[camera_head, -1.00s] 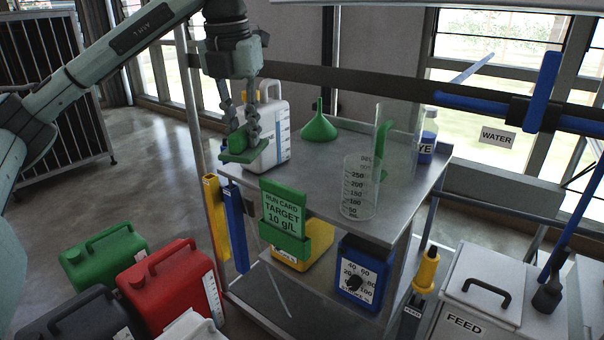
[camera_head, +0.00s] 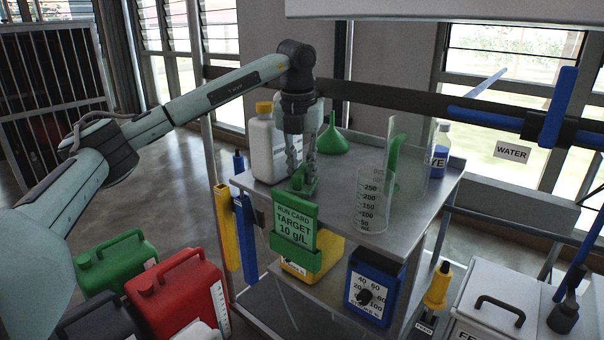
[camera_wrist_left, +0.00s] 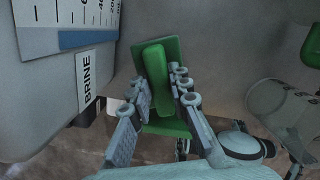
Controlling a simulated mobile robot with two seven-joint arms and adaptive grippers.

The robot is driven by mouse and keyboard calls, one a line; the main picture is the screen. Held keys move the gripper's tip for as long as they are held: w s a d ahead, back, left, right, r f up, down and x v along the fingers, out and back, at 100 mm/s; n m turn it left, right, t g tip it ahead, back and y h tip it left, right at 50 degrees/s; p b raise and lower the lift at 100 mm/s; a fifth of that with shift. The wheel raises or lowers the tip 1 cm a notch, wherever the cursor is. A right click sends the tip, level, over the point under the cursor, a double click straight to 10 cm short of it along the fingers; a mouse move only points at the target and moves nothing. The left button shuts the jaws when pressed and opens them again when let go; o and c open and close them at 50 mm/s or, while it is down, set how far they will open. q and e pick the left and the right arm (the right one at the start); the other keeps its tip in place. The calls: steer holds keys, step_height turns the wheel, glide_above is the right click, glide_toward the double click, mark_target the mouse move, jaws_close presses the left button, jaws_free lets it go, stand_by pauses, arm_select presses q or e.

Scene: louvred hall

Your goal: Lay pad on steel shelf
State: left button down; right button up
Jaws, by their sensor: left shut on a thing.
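A green pad (camera_head: 301,187) with a raised grip block is held in my left gripper (camera_head: 301,170), which is shut on it. In the left wrist view the pad (camera_wrist_left: 173,126) shows between the two fingers, with the block between the fingertips. The steel shelf (camera_head: 420,205) is the grey metal top of the cart. The pad is over the shelf's front part, just behind the run card. I cannot tell whether it touches the surface. My right gripper is not in view.
A white brine jug (camera_head: 262,148) stands just left of my gripper. A green funnel (camera_head: 333,143) is behind, and a clear beaker (camera_head: 374,200) is to the right. The green run card holder (camera_head: 295,232) hangs at the front edge. Bare shelf lies between gripper and beaker.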

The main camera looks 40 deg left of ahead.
arm_select(q)
steer(key=shift+f, duration=0.55)
steer(key=shift+f, duration=0.15)
steer(key=c, duration=1.7)
jaws_free()
steer(key=shift+o, duration=1.4)
